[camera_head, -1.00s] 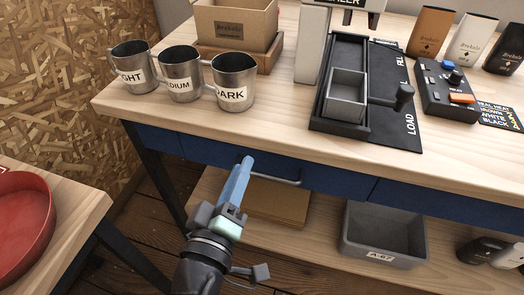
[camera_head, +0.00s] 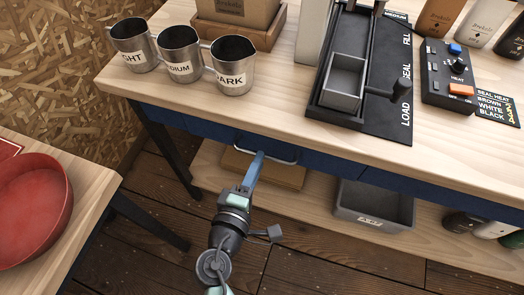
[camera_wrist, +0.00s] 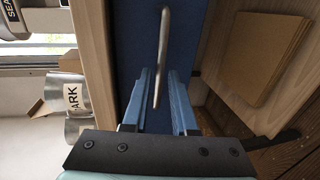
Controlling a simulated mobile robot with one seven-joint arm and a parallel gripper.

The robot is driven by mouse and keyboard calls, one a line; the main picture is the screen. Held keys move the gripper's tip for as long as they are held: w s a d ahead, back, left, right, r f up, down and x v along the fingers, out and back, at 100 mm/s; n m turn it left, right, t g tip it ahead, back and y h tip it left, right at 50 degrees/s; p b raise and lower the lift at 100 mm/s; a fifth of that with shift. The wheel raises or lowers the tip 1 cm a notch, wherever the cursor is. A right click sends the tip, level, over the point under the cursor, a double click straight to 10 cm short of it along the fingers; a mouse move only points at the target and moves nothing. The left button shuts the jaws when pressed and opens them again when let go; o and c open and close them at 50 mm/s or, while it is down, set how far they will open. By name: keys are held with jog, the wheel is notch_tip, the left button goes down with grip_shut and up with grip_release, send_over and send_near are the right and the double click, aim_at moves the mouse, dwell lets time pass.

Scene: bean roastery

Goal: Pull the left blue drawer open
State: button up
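The left blue drawer (camera_head: 205,128) is under the wooden bench top, its front looking flush with the bench. Its grey bar handle (camera_head: 284,160) is at the middle of the front. In the wrist view the handle (camera_wrist: 162,50) runs up the picture in front of the blue drawer front (camera_wrist: 185,35). My gripper (camera_head: 258,160) has its blue fingers at the handle. In the wrist view my gripper (camera_wrist: 161,100) is open, with the handle's near end between the two fingers and a gap on each side. Contact with the drawer front cannot be told.
Metal cups (camera_head: 234,63), a sealer (camera_head: 343,80) and a control box (camera_head: 448,75) stand on the bench (camera_head: 270,105). A lower shelf holds a brown stack (camera_head: 285,175) and a grey bin (camera_head: 372,210). A red bowl (camera_head: 35,205) is at left. Floor in front is clear.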

jog(key=shift+x, duration=1.8)
grip_shut()
